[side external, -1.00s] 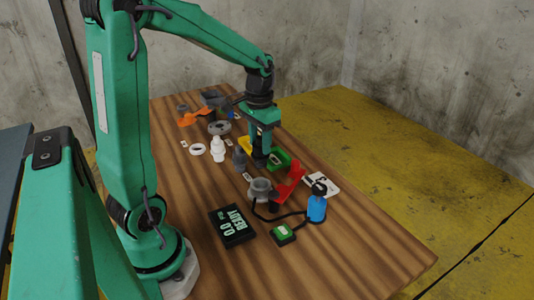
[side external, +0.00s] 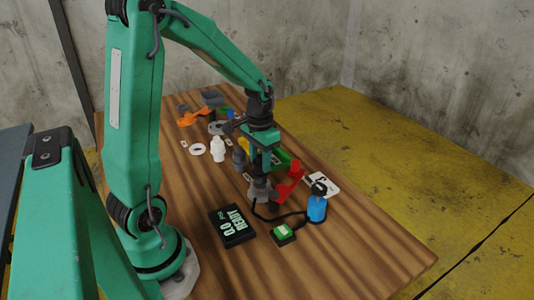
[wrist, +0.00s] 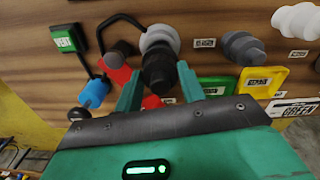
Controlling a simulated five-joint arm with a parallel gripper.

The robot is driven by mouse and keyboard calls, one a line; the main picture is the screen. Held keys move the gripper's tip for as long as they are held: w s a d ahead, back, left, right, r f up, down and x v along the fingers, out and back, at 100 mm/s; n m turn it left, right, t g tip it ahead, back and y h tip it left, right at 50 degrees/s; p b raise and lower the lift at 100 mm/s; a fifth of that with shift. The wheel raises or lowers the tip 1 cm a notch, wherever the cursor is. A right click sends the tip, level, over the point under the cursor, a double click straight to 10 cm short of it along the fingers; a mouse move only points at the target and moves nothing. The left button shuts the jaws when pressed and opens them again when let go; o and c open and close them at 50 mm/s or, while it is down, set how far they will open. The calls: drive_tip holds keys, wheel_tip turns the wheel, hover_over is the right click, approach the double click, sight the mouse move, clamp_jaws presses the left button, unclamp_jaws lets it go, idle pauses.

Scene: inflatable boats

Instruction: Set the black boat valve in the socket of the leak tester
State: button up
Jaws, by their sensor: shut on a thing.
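The black boat valve (wrist: 159,71) is between the two fingers of my gripper (wrist: 160,88), which is shut on it. In the side view my gripper (side external: 260,170) points down over the leak tester's grey socket (side external: 267,196). In the wrist view the valve lines up with the grey socket (wrist: 159,36) and covers part of its near side. I cannot tell whether its lower end is inside the socket or just above it. The tester's display box (side external: 232,225) reads 0.0 and READY.
A red part (side external: 291,178) stands close beside the socket. A blue bottle-shaped part (side external: 316,208) and a green VENT button (side external: 283,233) join the tester by black hoses. A white fitting (side external: 218,149) and grey fitting (side external: 239,157) stand behind.

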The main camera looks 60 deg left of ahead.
drive_tip(key=shift+f, duration=1.4)
drive_tip(key=shift+f, duration=0.5)
idle(1.1)
drive_tip(key=o, duration=1.9)
drive_tip(key=shift+c, duration=0.2)
drive_tip(key=shift+r, duration=0.15)
drive_tip(key=shift+r, duration=3.85)
drive_tip(key=shift+d+r, duration=0.1)
